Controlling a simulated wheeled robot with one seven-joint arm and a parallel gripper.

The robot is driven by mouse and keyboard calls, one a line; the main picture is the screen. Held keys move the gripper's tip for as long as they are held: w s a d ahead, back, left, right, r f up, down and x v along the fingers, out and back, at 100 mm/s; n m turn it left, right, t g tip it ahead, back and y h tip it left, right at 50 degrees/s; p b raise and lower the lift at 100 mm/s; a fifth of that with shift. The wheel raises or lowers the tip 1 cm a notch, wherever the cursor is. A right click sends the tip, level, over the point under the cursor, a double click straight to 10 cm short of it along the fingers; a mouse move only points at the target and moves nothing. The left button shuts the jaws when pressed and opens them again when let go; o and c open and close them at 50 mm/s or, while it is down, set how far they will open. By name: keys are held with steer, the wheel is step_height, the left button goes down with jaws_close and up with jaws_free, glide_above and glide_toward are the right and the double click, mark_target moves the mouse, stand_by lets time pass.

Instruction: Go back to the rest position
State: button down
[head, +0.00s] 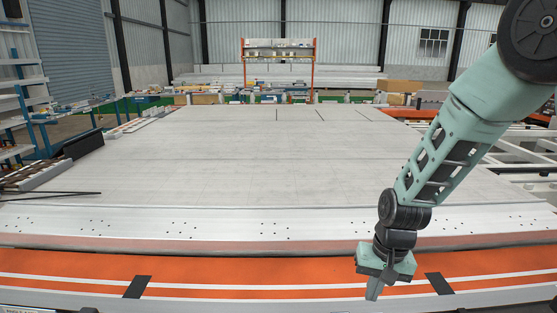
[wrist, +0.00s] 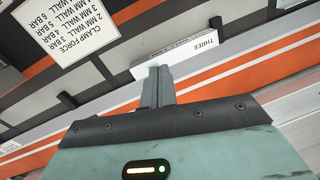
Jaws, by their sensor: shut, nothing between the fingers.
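My gripper (head: 373,290) hangs at the lower right of the head view, over the orange front edge strip (head: 230,268) of the panel jig. Its fingers point down and are closed together with nothing between them. I cannot tell whether the fingertips touch anything. My arm comes in from the upper right of the head view.
The jig's wide pale bed (head: 250,165) is flat and clear. A white sign (wrist: 75,30) about clamp force shows in the wrist view. An orange-framed rack (head: 279,62) stands at the back. Blue-and-white shelving (head: 22,95) is at the left.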

steer(key=s+a+r+n, duration=0.1)
steer(key=s+a+r, duration=0.1)
steer(key=s, duration=0.1)
steer(key=s+a+r+n, duration=0.2)
steer(key=s+r, duration=0.1)
steer(key=s, duration=0.1)
steer(key=s+a+r+n+b, duration=0.1)
steer(key=s+a+r, duration=0.2)
steer(key=shift+s+n, duration=0.4)
steer(key=s+r+n, duration=0.3)
steer(key=s+n, duration=0.2)
steer(key=s, duration=0.7)
steer(key=shift+s+r+h+b, duration=0.2)
steer(key=shift+r+h+b, duration=0.15)
steer(key=shift+h+b, duration=0.1)
